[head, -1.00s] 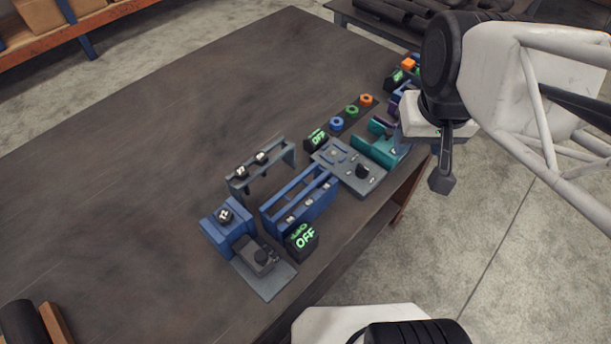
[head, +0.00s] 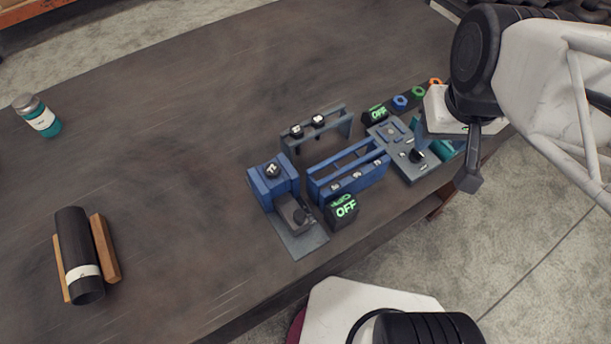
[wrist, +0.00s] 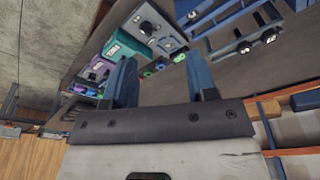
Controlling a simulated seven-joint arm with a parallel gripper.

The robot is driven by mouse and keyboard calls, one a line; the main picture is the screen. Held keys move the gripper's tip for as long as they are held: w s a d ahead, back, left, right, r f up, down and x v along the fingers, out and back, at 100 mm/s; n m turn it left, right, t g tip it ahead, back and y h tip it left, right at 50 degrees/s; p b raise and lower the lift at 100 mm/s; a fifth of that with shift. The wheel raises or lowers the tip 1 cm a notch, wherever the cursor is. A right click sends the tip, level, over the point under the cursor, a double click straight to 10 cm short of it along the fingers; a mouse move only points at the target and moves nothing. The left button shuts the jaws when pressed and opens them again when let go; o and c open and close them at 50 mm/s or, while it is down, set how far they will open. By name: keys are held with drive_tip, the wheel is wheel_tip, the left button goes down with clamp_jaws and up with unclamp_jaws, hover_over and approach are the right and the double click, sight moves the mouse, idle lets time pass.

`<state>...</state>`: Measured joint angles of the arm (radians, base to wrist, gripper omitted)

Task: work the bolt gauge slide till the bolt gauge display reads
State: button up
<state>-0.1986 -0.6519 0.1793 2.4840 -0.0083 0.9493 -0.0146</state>
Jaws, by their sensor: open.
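A blue rack (head: 348,178) and a grey rack (head: 316,130) holding bolts stand close to the gauge. Blue, green and orange nuts (head: 418,92) lie farther back. The left-middle table is clear.

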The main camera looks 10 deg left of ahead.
drive_tip(key=s+a+f+n+g, duration=0.1)
drive_tip(key=s+a+f+n, duration=0.15)
drive_tip(key=a, duration=0.35)
drive_tip(key=s+a+f+n, duration=0.1)
drive_tip(key=a+f+n, duration=0.15)
drive_tip(key=a, duration=0.25)
drive_tip(key=n, duration=0.4)
hover_over(300, 215)
drive_tip(key=f, duration=0.2)
drive_tip(key=w+f, duration=0.1)
drive_tip(key=shift+d+g, duration=0.4)
drive_tip(key=shift+s+a+f+n, duration=0.3)
drive_tip(key=shift+s+a+f, duration=0.1)
drive_tip(key=shift+s, duration=0.1)
drive_tip(key=shift+f, duration=0.1)
drive_tip(key=shift+f, duration=3.75)
drive_tip(key=shift+c, duration=0.3)
clamp_jaws()
